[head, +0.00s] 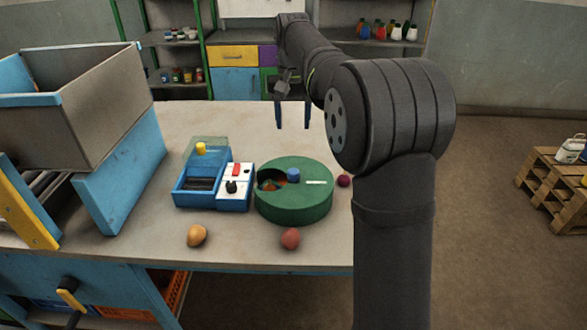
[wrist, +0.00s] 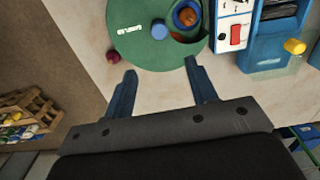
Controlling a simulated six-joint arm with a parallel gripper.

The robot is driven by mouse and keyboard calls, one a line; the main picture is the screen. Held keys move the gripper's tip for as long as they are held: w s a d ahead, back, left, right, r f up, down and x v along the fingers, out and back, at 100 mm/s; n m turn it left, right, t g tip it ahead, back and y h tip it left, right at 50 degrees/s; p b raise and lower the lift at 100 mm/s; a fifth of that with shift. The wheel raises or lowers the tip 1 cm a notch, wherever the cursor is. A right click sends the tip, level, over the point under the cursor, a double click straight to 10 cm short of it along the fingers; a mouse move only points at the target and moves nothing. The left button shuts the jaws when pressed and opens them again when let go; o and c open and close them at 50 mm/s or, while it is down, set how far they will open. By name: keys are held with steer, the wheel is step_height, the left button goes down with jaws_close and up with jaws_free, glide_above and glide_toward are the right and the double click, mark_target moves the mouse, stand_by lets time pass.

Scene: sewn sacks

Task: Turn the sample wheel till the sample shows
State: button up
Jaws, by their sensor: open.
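The sample wheel (head: 292,209) is a low round green drum on the table, with a blue knob (head: 293,175) on top and a white label strip. In the wrist view the wheel (wrist: 130,48) is at the top, its knob (wrist: 159,29) near the middle. A cut-out in its lid shows an orange round thing (wrist: 187,17) with blue around it. In the head view the cut-out is dark with brownish-orange inside. My gripper (head: 293,126) is open and empty, above the table beyond the wheel. Its fingers also show in the wrist view (wrist: 163,84), apart from the wheel.
A blue device (head: 207,185) with a yellow knob and a white panel (head: 236,182) with a red button stand left of the wheel. A yellow-brown ball (head: 197,235), reddish ball (head: 290,238) and dark red ball (head: 344,181) lie near. A large bin (head: 90,95) stands left.

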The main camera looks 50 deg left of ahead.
mark_target(294, 171)
step_height(294, 171, down, 16)
steer(key=shift+r, duration=0.1)
stand_by(0.4)
jaws_close()
